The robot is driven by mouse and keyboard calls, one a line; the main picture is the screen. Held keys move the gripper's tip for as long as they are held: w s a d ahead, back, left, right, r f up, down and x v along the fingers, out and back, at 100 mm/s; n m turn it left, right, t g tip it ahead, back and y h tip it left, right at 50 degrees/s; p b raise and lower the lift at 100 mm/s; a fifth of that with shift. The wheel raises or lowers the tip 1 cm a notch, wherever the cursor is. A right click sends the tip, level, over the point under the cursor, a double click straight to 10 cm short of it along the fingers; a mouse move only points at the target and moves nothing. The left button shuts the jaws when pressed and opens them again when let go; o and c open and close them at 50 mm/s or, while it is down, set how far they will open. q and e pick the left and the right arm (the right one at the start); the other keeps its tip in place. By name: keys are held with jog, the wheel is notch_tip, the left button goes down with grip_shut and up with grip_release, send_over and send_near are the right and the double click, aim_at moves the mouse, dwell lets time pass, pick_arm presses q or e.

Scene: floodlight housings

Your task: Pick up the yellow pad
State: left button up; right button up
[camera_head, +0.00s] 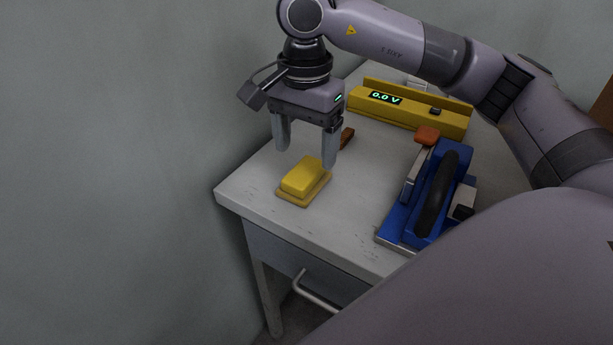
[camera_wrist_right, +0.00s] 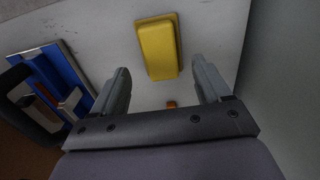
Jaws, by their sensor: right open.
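The yellow pad (camera_head: 302,177) is a rounded block on a flat, darker yellow base, lying near the left corner of the white table (camera_head: 345,217). My right gripper (camera_head: 305,156) is open and empty, its fingers pointing down above and slightly behind the pad. In the right wrist view the pad (camera_wrist_right: 158,48) lies beyond the open fingertips (camera_wrist_right: 162,76), roughly in line with the gap between them. My left gripper is in neither view.
A yellow unit reading 0.0 V (camera_head: 413,107) is at the back. A small brown-orange piece (camera_head: 347,136) lies behind the gripper. A grey wall borders the table's left.

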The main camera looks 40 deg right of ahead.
aim_at(305, 170)
notch_tip(305, 170, down, 5)
jog(key=shift+r+b, duration=0.1)
jog(key=shift+b, duration=0.3)
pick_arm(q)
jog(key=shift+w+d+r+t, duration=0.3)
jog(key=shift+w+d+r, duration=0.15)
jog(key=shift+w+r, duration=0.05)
pick_arm(e)
jog(key=c, duration=1.1)
notch_tip(305, 170, up, 9)
jog(key=shift+a+f+p, duration=0.1)
jog(key=shift+p, duration=0.8)
jog(key=shift+c, duration=0.2)
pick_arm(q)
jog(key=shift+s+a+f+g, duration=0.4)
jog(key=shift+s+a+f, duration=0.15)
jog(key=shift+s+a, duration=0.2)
pick_arm(e)
jog(key=shift+r, duration=0.6)
jog(key=shift+o, duration=0.6)
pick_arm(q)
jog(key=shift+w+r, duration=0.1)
